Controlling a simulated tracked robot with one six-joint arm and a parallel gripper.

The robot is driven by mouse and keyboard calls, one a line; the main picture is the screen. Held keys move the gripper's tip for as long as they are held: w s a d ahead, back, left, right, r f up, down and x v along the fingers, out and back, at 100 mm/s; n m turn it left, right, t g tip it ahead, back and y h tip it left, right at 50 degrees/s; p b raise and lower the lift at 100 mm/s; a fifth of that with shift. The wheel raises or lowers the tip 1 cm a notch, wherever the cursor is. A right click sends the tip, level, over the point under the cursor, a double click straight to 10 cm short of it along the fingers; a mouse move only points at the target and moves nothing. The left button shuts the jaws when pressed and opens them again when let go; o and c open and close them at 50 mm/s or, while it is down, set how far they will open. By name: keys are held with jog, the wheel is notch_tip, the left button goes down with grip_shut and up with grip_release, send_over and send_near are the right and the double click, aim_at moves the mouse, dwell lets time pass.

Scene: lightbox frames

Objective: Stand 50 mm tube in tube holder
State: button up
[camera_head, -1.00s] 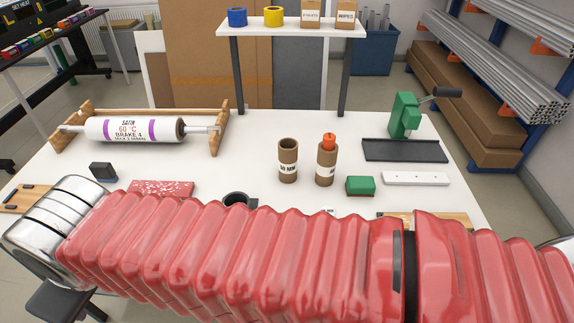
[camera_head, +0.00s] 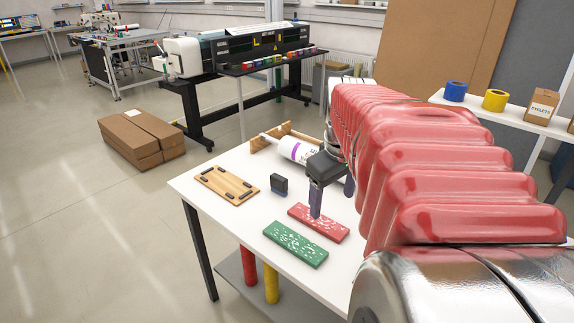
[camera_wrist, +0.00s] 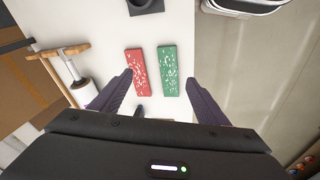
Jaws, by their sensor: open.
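My gripper (camera_head: 332,198) is open and empty over the table, with its fingers pointing down beside the red speckled board. In the wrist view its two dark fingers (camera_wrist: 158,82) stand wide apart. A black block with a round opening (camera_wrist: 145,5), which looks like the tube holder, is cut off at the top edge of the wrist view. The 50 mm tube shows in neither present view.
The red board (camera_head: 318,223) and green board (camera_head: 295,244) lie near the table edge. A shelf with yellow tape (camera_head: 495,100) stands at right.

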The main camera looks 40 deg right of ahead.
jog(key=s+d+f+g+y, duration=0.1)
jog(key=s+d+f, duration=0.1)
jog(key=s+d, duration=0.9)
jog(key=s+d+f+g, duration=0.1)
jog(key=s+d+f, duration=0.2)
jog(key=s+d, duration=0.7)
jog(key=d, duration=0.7)
jog(key=shift+s+d+y, duration=0.2)
jog(key=shift+s+y, duration=0.2)
jog(key=shift+f, duration=0.15)
jog(key=shift+f, duration=4.2)
jog(key=shift+f, duration=0.1)
jog(key=shift+w+f, duration=0.1)
jog(key=shift+f, duration=2.4)
